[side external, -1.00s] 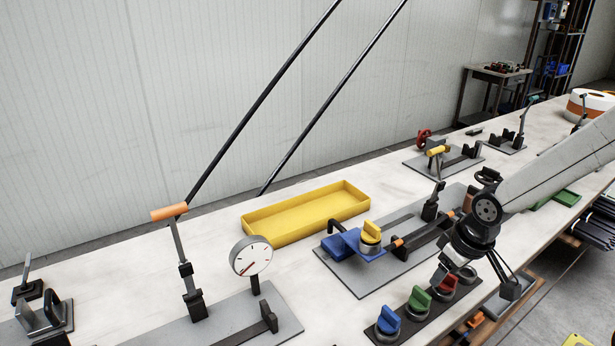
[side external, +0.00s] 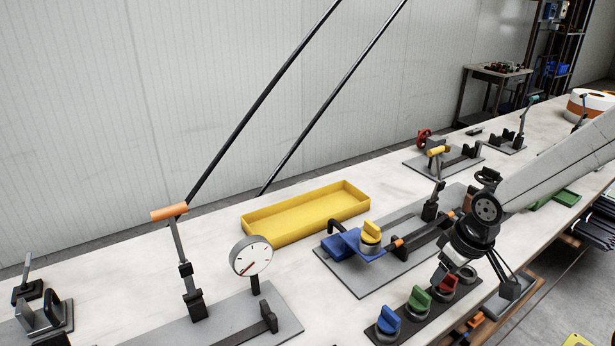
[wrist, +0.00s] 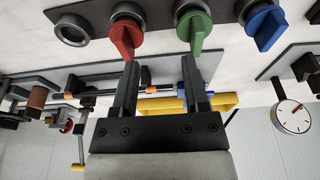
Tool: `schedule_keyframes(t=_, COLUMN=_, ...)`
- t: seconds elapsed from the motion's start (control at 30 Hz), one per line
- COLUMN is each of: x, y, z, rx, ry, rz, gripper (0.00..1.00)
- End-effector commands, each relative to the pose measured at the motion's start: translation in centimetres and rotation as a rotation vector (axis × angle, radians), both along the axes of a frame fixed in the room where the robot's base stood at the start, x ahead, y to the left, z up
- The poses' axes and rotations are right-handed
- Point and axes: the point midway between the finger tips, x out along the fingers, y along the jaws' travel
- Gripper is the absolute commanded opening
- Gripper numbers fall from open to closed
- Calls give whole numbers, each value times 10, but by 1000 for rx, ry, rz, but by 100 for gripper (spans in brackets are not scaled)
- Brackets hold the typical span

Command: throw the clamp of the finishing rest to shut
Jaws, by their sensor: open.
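Several toggle clamps stand on the bench, and I cannot tell which belongs to the finishing rest. One with an orange handle (side external: 169,212) stands upright beside a dial gauge (side external: 251,256) at the left. A dark clamp (side external: 432,205) is on the middle plate. My gripper (side external: 450,267) is over the row of coloured knobs, away from the orange handle. In the wrist view my gripper (wrist: 160,68) is open, with nothing between its fingers.
Red (side external: 447,283), green (side external: 419,299) and blue (side external: 388,320) knobs sit in a row near the front edge. A blue block (side external: 340,245) and a yellow knob (side external: 371,232) are on the middle plate. A yellow tray (side external: 305,213) lies behind. Two dark rods lean up at the back.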

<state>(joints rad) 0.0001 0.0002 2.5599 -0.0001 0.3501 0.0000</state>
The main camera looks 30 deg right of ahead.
Motion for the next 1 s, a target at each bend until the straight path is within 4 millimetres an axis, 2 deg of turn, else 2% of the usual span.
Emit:
schedule_keyframes(t=0.03, x=0, y=0, z=0, rx=0, ry=0, rz=0, gripper=40)
schedule_keyframes(t=0.1, x=2, y=0, z=1, rx=0, ry=0, rz=0, gripper=17)
schedule_keyframes(t=0.17, x=5, y=-1, z=2, rx=-1, ry=0, rz=0, gripper=0)
schedule_keyframes(t=0.37, x=30, y=-7, z=12, rx=-3, ry=6, rz=-4, gripper=0)
schedule_keyframes(t=0.67, x=98, y=-29, z=45, rx=-10, ry=26, rz=-10, gripper=0)
schedule_keyframes(t=1.0, x=168, y=-64, z=86, rx=-14, ry=53, rz=-12, gripper=0)
